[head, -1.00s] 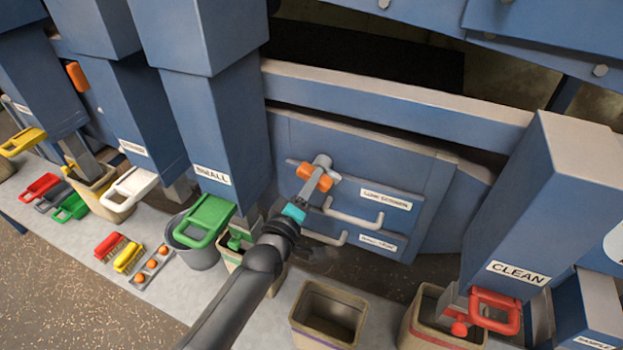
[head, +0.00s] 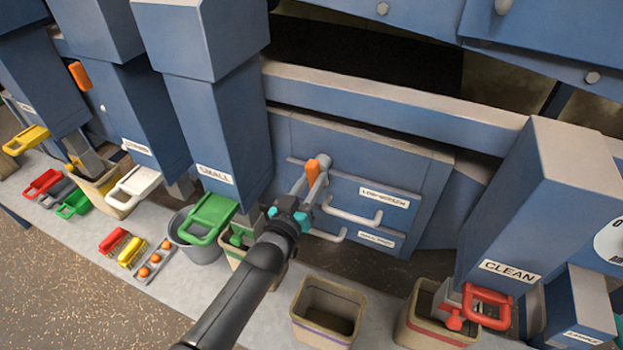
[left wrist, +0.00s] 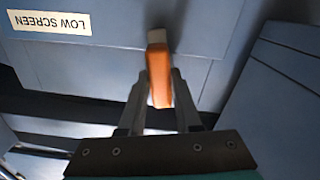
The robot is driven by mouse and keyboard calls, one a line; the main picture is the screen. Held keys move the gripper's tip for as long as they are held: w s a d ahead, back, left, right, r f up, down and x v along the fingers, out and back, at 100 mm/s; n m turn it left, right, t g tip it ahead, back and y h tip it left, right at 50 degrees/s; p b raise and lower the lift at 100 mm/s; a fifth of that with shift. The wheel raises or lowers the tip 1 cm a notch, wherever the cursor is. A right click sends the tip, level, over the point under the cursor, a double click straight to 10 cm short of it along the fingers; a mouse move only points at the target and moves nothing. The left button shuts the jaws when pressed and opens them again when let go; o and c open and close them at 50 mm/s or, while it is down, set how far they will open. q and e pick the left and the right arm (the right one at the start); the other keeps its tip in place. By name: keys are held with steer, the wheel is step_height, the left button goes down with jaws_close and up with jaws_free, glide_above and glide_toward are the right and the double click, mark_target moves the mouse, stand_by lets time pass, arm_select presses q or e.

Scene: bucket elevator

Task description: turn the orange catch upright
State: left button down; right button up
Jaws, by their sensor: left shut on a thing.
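The orange catch (head: 312,168) is on the blue panel marked LOW SCREEN, at the panel's upper left, and stands close to upright in the head view. My left gripper (head: 313,183) is shut on it, one finger on each side. In the left wrist view the catch (left wrist: 158,72) shows as an orange bar between the two fingers (left wrist: 160,85), its far end reaching past the tips. Part of the catch is hidden by the fingers in the head view. My right gripper is not in view.
Two grey handles, the upper one (head: 358,218), stick out right of the gripper. The small chute (head: 215,120) stands close on the left, with a green handle (head: 208,218) below. An empty bin (head: 328,310) stands below. Another orange catch (head: 79,75) is far left.

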arm_select(q)
steer(key=shift+m, duration=1.2)
steer(key=c, duration=0.6)
jaws_free()
steer(key=p+v, duration=0.2)
steer(key=v, duration=1.3)
steer(key=shift+p, duration=0.4)
steer(key=shift+s, duration=0.1)
